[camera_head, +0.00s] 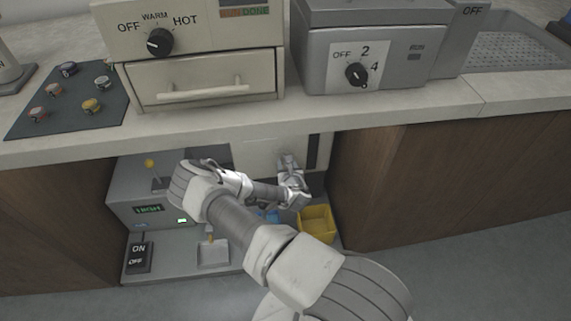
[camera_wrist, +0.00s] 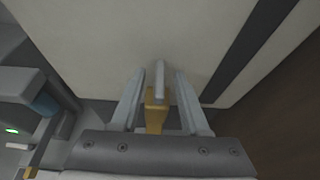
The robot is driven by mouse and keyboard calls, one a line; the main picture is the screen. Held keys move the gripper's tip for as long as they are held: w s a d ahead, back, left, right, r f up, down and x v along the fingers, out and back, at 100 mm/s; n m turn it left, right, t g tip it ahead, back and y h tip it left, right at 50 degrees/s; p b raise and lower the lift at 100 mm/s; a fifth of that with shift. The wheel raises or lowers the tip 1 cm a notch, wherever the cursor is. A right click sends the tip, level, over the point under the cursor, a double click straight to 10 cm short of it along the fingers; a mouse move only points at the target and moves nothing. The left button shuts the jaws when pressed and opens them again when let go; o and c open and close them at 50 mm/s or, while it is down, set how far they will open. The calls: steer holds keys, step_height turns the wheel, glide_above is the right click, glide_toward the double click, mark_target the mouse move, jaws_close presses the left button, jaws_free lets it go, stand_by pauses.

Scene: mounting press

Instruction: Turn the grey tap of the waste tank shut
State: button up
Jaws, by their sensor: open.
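The waste tank (camera_head: 255,147) is a pale cream box with a dark vertical strip, under the counter. In the wrist view its pale face (camera_wrist: 120,35) fills the background. The tap's grey lever (camera_wrist: 160,84) stands upright in that picture, above a brass-yellow body (camera_wrist: 156,114). My gripper (camera_wrist: 160,75) is open, with one finger on each side of the lever. Gaps show between the lever and both fingers. In the head view my gripper (camera_head: 289,163) is in front of the tank, and the tap cannot be made out there.
A yellow bin (camera_head: 317,224) stands below my gripper. A grey unit with a green display (camera_head: 149,209) and an ON/OFF switch (camera_head: 138,257) are at left. The counter edge (camera_head: 215,128) overhangs the recess. A wooden cabinet side (camera_head: 375,185) bounds it at right.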

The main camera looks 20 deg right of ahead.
steer(key=shift+w+d+f, duration=0.15)
steer(key=shift+w+f, duration=0.1)
steer(key=shift+w, duration=0.35)
jaws_close()
